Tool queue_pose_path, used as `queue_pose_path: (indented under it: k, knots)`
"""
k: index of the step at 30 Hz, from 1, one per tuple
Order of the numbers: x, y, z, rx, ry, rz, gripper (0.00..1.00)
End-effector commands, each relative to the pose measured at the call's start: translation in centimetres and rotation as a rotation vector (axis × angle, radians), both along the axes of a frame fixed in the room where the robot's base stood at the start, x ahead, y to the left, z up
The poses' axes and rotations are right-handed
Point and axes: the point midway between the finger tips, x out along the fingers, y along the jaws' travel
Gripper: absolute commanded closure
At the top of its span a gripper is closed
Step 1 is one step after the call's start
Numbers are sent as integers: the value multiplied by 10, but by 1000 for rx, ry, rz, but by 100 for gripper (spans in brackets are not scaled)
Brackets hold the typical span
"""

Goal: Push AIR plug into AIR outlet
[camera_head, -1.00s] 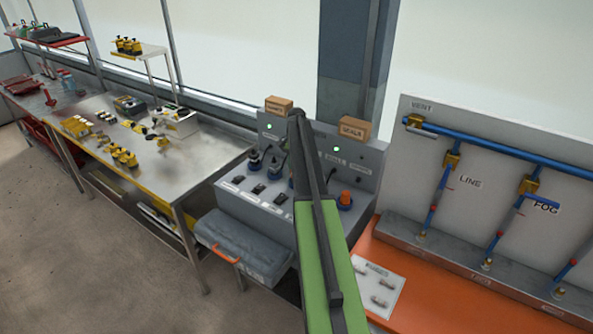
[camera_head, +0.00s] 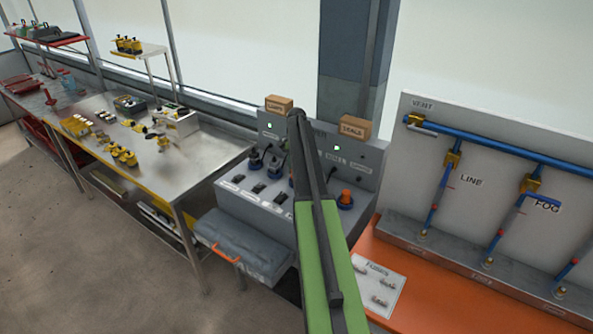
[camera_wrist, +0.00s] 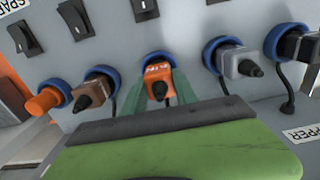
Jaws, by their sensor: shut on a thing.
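In the wrist view, my gripper (camera_wrist: 158,92) is shut on an orange plug (camera_wrist: 159,74) with small lettering that I take as AIR but cannot read surely. The plug's front is at the blue-ringed outlet (camera_wrist: 157,57) in the middle of the row. Plug and ring overlap in the picture; how deep the plug sits is hidden. A dark cable end points out of the plug's back. In the head view, my arm covers the gripper, this plug and its outlet on the grey console (camera_head: 235,205).
A brown plug (camera_wrist: 92,92) and an orange-capped outlet (camera_wrist: 45,100) are on one side. A grey plug (camera_wrist: 238,64) and a black plug (camera_wrist: 300,46) with cables are on the other. Rocker switches (camera_wrist: 75,18) line the panel. A pipe board (camera_head: 490,180) stands at right.

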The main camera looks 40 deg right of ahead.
Motion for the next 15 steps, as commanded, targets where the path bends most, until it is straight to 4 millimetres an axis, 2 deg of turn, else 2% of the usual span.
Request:
queue_pose_path:
  k: [15]
  knots:
    - [0, 0, -3, 0, 0, 0, 100]
